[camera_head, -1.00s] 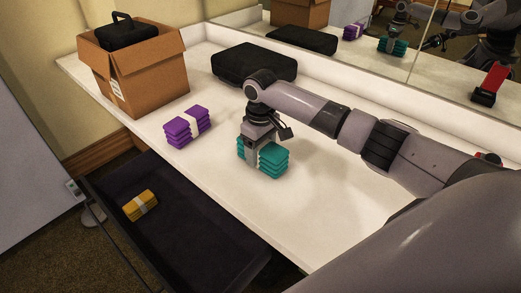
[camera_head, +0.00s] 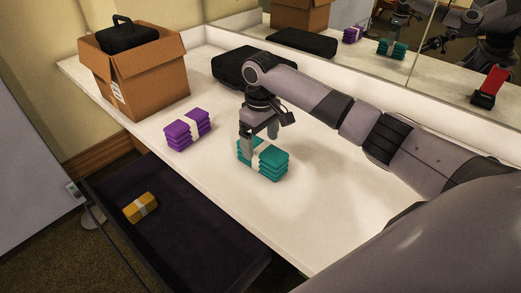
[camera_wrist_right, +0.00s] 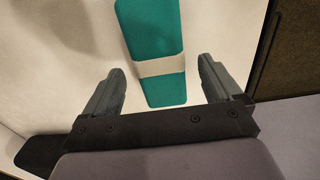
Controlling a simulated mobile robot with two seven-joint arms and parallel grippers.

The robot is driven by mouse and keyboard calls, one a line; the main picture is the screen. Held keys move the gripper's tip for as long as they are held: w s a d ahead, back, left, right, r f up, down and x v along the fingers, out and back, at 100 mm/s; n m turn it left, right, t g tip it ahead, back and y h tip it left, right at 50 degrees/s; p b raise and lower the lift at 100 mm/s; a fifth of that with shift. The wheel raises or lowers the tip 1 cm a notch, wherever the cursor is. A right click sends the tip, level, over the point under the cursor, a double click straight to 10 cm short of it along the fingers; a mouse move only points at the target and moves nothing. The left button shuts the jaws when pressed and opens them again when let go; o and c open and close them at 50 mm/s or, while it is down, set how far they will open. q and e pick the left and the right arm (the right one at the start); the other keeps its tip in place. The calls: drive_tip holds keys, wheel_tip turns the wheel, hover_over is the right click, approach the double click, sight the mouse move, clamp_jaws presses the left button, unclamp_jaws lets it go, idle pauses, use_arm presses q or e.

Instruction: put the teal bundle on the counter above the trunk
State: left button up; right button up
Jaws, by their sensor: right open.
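The teal bundle (camera_head: 266,161), a stack with a pale band, lies on the white counter (camera_head: 320,217). My right gripper (camera_head: 260,142) is open just above the bundle. In the right wrist view, the teal bundle (camera_wrist_right: 152,45) shows between and beyond the two spread fingers of the right gripper (camera_wrist_right: 160,80), with neither finger touching it. The open dark trunk (camera_head: 185,232) is below the counter's front edge, with a yellow bundle (camera_head: 140,207) inside. My left gripper is not in view.
A purple bundle (camera_head: 187,129) lies on the counter left of the teal one. A cardboard box (camera_head: 145,80) holding a black case (camera_head: 125,32) stands at the far left end. Another black case (camera_head: 232,68) lies near the mirror (camera_head: 370,50) at the back.

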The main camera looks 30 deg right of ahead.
sight(260, 146)
wheel_tip(260, 146, up, 7)
drive_tip(key=shift+r, duration=0.15)
idle(0.6)
